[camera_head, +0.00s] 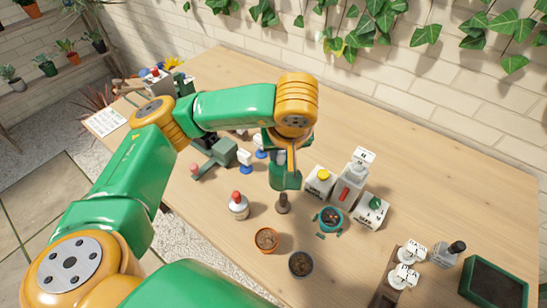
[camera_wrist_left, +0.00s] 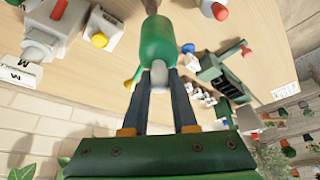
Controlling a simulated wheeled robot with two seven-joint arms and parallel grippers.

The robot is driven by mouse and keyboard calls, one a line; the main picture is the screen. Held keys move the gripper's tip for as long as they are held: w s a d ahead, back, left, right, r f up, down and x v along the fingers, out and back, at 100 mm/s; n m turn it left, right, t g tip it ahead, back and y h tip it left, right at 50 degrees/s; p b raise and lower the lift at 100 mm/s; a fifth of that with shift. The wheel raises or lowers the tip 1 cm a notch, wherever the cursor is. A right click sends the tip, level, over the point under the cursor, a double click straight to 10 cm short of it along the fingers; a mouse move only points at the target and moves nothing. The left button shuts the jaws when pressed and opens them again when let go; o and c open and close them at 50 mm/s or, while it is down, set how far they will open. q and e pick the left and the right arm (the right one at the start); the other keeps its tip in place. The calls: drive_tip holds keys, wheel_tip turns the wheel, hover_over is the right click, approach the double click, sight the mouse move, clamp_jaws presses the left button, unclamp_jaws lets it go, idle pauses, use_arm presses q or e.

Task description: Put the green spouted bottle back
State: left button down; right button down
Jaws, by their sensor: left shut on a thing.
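The green spouted bottle (camera_head: 286,177) is held by my left gripper (camera_head: 288,157) over the middle of the table. It looks upright in the head view. In the left wrist view the green bottle (camera_wrist_left: 158,42) hangs beyond the fingers, with its pale grey top (camera_wrist_left: 159,74) between the fingertips. My left gripper (camera_wrist_left: 160,84) is shut on that top. I cannot tell whether the bottle's base touches the table. The spout is mostly hidden in the head view. My right gripper is not in view.
A white bottle with a red top (camera_head: 238,207), a small brown object (camera_head: 283,204), an orange pot (camera_head: 267,240), a grey pot (camera_head: 300,264) and a teal bowl (camera_head: 331,228) stand nearby. White blocks with a yellow knob (camera_head: 323,174) are close right. The table's back right is clear.

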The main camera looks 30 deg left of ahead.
use_arm(q)
drive_tip(key=w+a+f, duration=0.5)
drive_tip(key=w+f, duration=0.2)
drive_tip(key=f, duration=0.4)
drive_tip(key=shift+a, duration=0.3)
drive_tip(key=c, duration=0.7)
unclamp_jaws()
